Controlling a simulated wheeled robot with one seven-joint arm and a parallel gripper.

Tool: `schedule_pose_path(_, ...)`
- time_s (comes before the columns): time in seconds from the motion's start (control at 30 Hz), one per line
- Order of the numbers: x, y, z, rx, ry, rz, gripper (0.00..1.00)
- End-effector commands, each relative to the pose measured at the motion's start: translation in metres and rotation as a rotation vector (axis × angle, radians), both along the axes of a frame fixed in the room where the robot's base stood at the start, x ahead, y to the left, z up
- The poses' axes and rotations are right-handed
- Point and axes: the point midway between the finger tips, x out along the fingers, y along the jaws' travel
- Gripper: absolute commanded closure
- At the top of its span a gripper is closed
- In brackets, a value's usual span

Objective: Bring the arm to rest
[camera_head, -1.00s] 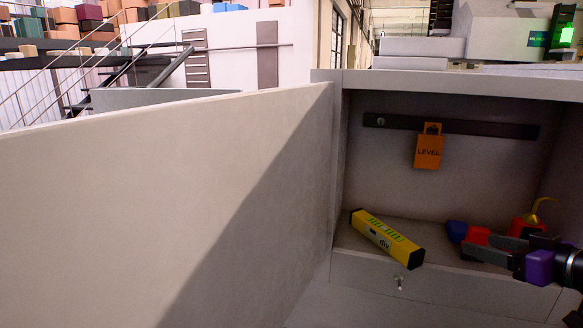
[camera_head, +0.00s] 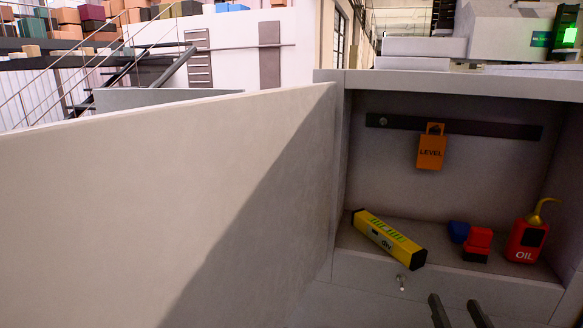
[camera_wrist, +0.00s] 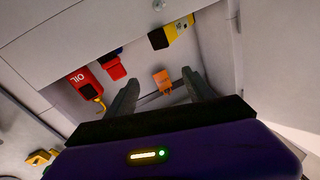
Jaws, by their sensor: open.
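My gripper (camera_head: 458,312) shows only as two dark fingers at the bottom right edge of the head view, in front of and below the cabinet shelf. In the wrist view my gripper (camera_wrist: 160,92) is open, with its two fingers apart and nothing held between them. The orange LEVEL tag seen between the fingers lies beyond them in the cabinet. The rest of my arm is out of the head view.
The open cabinet (camera_head: 340,200) holds a yellow level (camera_head: 390,238), a blue object (camera_head: 458,231), a red object (camera_head: 477,243) and a red oil can (camera_head: 526,241). The LEVEL tag (camera_head: 431,153) hangs on a dark rail (camera_head: 490,129). A large pale door panel (camera_head: 150,200) fills the left.

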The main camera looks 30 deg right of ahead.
Motion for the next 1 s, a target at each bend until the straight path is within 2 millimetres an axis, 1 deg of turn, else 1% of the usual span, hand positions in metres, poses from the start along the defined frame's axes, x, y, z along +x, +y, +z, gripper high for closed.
schedule_pose_path(0.03,-0.006,0.024,-0.01,-0.004,0.01,0.025,0.38)
schedule_pose_path(0.1,-0.014,0.051,-0.018,-0.018,0.017,0.054,0.38)
schedule_pose_path(0.17,-0.023,0.074,-0.024,-0.03,0.023,0.085,0.38)
schedule_pose_path(0.2,-0.029,0.09,-0.027,-0.039,0.031,0.107,0.38)
schedule_pose_path(0.27,-0.04,0.113,-0.033,-0.05,0.045,0.147,0.38)
schedule_pose_path(0.3,-0.047,0.128,-0.035,-0.057,0.053,0.175,0.38)
schedule_pose_path(0.37,-0.059,0.15,-0.04,-0.067,0.071,0.219,0.38)
schedule_pose_path(0.4,-0.067,0.164,-0.043,-0.073,0.086,0.251,0.38)
schedule_pose_path(0.47,-0.081,0.185,-0.048,-0.079,0.113,0.304,0.38)
schedule_pose_path(0.5,-0.09,0.198,-0.052,-0.081,0.134,0.34,0.38)
schedule_pose_path(0.6,-0.116,0.227,-0.063,-0.083,0.202,0.431,0.38)
schedule_pose_path(0.7,-0.141,0.248,-0.078,-0.071,0.284,0.514,0.38)
schedule_pose_path(0.8,-0.162,0.261,-0.089,-0.054,0.345,0.577,0.38)
schedule_pose_path(0.9,-0.175,0.269,-0.096,-0.048,0.383,0.621,0.38)
schedule_pose_path(1.0,-0.176,0.272,-0.097,-0.049,0.386,0.639,0.38)
